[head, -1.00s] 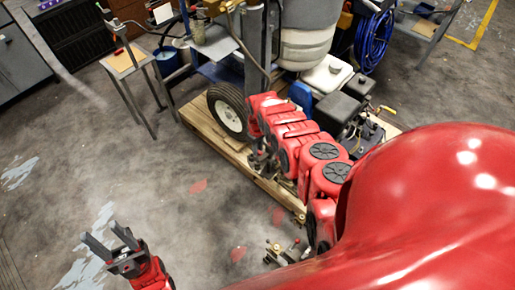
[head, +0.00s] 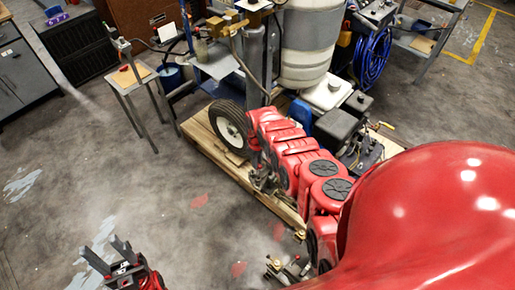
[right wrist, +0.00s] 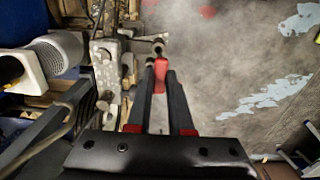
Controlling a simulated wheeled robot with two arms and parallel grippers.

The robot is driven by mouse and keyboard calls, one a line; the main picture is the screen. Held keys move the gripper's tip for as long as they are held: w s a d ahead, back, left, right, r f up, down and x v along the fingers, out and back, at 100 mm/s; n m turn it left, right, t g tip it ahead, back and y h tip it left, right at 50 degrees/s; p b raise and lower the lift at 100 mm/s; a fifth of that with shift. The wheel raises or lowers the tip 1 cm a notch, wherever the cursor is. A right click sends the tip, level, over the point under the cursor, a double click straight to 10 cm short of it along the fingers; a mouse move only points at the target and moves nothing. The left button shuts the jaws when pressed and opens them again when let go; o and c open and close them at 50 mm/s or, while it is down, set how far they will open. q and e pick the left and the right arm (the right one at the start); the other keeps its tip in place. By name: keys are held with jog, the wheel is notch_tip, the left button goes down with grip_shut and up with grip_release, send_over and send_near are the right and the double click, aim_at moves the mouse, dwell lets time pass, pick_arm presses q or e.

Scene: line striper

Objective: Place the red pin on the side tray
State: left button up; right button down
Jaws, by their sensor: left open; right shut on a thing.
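In the right wrist view, my right gripper (right wrist: 160,78) is shut on the red pin (right wrist: 160,67). The pin's far end is close to a metal bracket (right wrist: 128,50) on the machine; I cannot tell whether it is inside or only touching. My left gripper (head: 101,246) is open and empty at the lower left, above the floor.
The striper has a wheel (head: 230,128) on a wooden pallet (head: 197,132). A blue bucket (head: 170,74) is beside the stand. Floor at the left is clear. A blue hose (head: 372,58) hangs at the back.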

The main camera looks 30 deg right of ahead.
jog(key=a, duration=0.2)
jog(key=shift+w+a+f+n, duration=0.25)
jog(key=shift+w+a+n, duration=0.1)
jog(key=shift+a+n, duration=0.05)
jog(key=shift+a, duration=0.2)
dwell(0.4)
jog(key=shift+w+a, duration=0.15)
jog(key=shift+a, duration=0.3)
jog(key=shift+w+a, duration=0.1)
